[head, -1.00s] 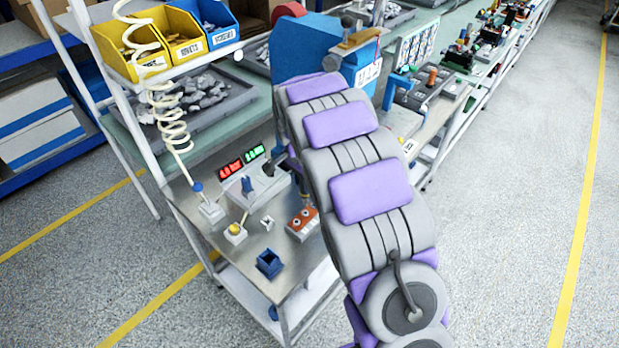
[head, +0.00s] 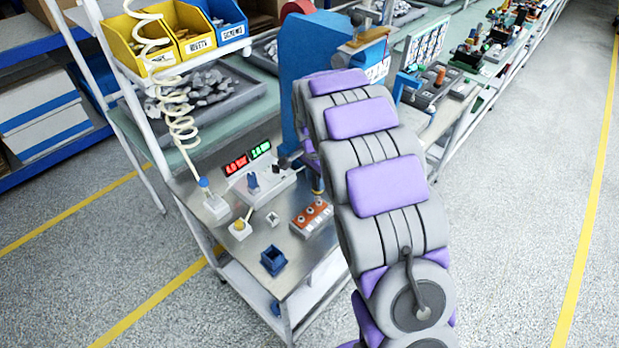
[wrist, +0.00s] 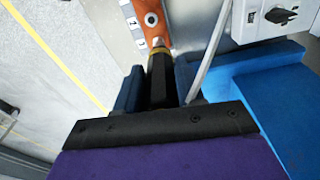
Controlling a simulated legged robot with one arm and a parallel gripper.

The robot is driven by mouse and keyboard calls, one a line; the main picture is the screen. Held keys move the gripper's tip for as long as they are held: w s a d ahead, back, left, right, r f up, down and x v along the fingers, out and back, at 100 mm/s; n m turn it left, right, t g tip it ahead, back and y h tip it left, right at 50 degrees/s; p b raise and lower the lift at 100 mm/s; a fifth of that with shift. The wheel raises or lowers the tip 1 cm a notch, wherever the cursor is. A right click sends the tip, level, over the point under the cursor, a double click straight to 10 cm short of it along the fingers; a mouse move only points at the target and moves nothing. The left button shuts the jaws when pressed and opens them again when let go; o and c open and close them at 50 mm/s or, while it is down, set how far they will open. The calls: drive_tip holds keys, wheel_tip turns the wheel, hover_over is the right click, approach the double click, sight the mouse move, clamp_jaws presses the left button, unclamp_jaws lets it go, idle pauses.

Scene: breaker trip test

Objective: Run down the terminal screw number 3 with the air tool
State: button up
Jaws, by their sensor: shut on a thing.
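The terminal block (head: 312,217), with an orange top and several round screws, lies on the metal bench top. It also shows in the wrist view (wrist: 143,30), with one pale screw (wrist: 151,19) and white number labels beside it. My gripper (wrist: 157,85) is shut on the air tool (wrist: 160,72), a dark body with a yellow band and a metal tip. The tip points at the block's near end, close to the pale screw; I cannot tell if it touches. The labels are too small to read surely. In the head view my arm hides most of the gripper.
A grey box with red and green displays (head: 247,158) stands behind the block. A blue open holder (head: 273,260), a yellow button (head: 239,226) and a small base with a blue-topped post (head: 212,203) sit nearby. A tall blue machine (head: 305,60) stands behind my arm.

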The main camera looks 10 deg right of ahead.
drive_tip(key=shift+a+f, duration=0.2)
drive_tip(key=shift+a, duration=0.2)
drive_tip(key=shift+d, duration=0.25)
drive_tip(key=shift+d+p, duration=0.3)
drive_tip(key=shift+d, duration=0.95)
drive_tip(key=shift+a, duration=0.85)
clamp_jaws()
drive_tip(key=shift+d, duration=0.35)
drive_tip(key=shift+a+f, duration=0.1)
drive_tip(key=shift+a, duration=0.05)
